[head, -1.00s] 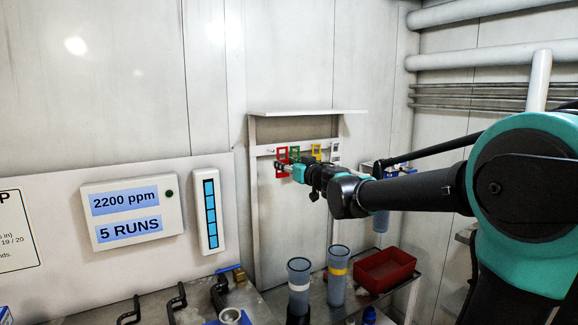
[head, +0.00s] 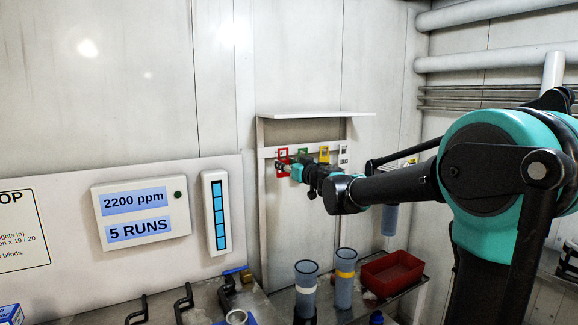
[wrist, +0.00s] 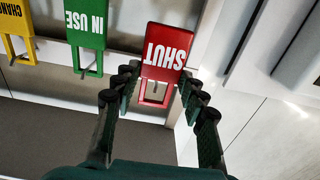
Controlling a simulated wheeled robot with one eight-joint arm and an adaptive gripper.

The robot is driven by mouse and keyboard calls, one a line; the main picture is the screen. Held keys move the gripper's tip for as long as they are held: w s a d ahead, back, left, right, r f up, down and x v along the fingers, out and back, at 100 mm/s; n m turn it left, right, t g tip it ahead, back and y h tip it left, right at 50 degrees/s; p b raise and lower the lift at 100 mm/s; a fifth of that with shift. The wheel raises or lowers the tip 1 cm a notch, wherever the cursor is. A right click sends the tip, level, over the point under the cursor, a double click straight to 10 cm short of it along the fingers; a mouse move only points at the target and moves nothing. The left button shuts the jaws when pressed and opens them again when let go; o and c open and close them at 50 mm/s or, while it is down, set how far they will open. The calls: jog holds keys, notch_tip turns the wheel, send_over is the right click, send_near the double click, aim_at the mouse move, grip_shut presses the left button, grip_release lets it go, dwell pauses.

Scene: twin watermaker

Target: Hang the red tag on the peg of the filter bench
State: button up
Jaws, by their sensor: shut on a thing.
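The red tag (wrist: 164,50), marked SHUT, appears upside down in the wrist view, with an open loop at one end. A grey peg seems to show inside that loop. My gripper (wrist: 157,84) has a finger on each side of the tag and is shut on it. In the head view the red tag (head: 283,152) is at the left end of the tag rail (head: 268,153), with my gripper (head: 283,167) at it. I cannot make out the filter bench's peg in the head view.
Green (head: 303,154), yellow (head: 324,154) and white (head: 343,154) tags hang to the right of the red one. A shelf (head: 315,114) juts out above the rail. Below stand two filter canisters (head: 305,282) (head: 345,278) and a red bin (head: 390,273).

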jog(key=shift+w+a+f, duration=0.25)
jog(key=shift+w+a, duration=0.15)
jog(key=shift+w, duration=0.15)
jog(key=shift+w+a+f, duration=0.25)
jog(key=shift+w+a, duration=0.1)
jog(key=shift+w, duration=0.2)
jog(key=o, duration=1)
